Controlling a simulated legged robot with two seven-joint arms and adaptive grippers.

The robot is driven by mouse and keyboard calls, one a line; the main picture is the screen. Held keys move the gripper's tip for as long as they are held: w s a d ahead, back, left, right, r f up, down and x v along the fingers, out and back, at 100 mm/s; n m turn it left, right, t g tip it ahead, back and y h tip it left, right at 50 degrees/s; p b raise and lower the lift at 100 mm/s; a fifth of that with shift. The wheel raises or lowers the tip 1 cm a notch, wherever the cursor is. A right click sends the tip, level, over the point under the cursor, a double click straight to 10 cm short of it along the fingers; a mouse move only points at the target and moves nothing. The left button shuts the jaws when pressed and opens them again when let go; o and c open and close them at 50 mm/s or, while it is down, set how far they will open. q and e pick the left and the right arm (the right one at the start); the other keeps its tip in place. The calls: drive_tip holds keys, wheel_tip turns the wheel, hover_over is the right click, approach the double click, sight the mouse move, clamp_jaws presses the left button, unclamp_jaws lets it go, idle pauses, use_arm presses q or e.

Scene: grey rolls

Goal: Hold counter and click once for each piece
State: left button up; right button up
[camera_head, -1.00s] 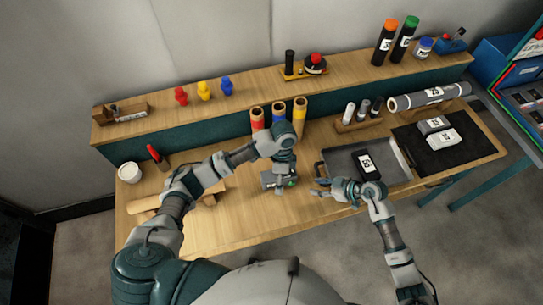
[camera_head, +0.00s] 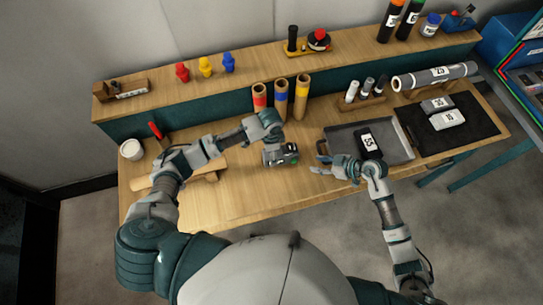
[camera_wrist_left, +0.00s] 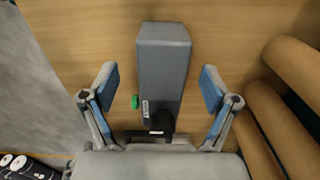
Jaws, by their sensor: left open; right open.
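A grey block-shaped device with a small green button, which I take for the counter, shows in the left wrist view (camera_wrist_left: 163,65). It lies on the wooden table between the spread fingers of my left gripper (camera_wrist_left: 158,85), with a black part at its near end. In the head view my left gripper (camera_head: 280,155) hangs low over the table and largely hides the device; a green spot shows beside it. The left fingers are open and apart from the block. My right gripper (camera_head: 322,164) is open and empty by the left edge of the grey tray (camera_head: 345,134).
A black item labelled 55 (camera_head: 369,143) lies in the tray. Two grey labelled boxes (camera_head: 447,119) lie on a black mat (camera_head: 475,125). A grey roll (camera_head: 435,77) lies behind. A white cup (camera_head: 131,149) is far left.

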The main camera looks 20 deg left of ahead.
use_arm(q)
drive_tip(key=f, duration=0.1)
drive_tip(key=a+f, duration=0.1)
drive_tip(key=f, duration=0.2)
drive_tip(key=shift+a+f, duration=0.3)
drive_tip(key=shift+f, duration=0.1)
drive_tip(key=shift+d, duration=0.75)
drive_tip(key=c, duration=0.8)
drive_tip(key=shift+a, duration=0.1)
drive_tip(key=c, duration=0.4)
use_arm(e)
drive_tip(key=shift+a, duration=0.1)
use_arm(q)
drive_tip(key=shift+a, duration=0.15)
drive_tip(key=shift+c, duration=1.4)
use_arm(e)
drive_tip(key=shift+a, duration=0.15)
drive_tip(key=shift+c, duration=0.7)
use_arm(q)
drive_tip(key=shift+a, duration=0.35)
use_arm(e)
drive_tip(key=shift+a, duration=0.35)
clamp_jaws()
use_arm(q)
drive_tip(key=shift+s+d, duration=0.1)
drive_tip(key=shift+d, duration=0.2)
use_arm(e)
drive_tip(key=shift+d, duration=0.25)
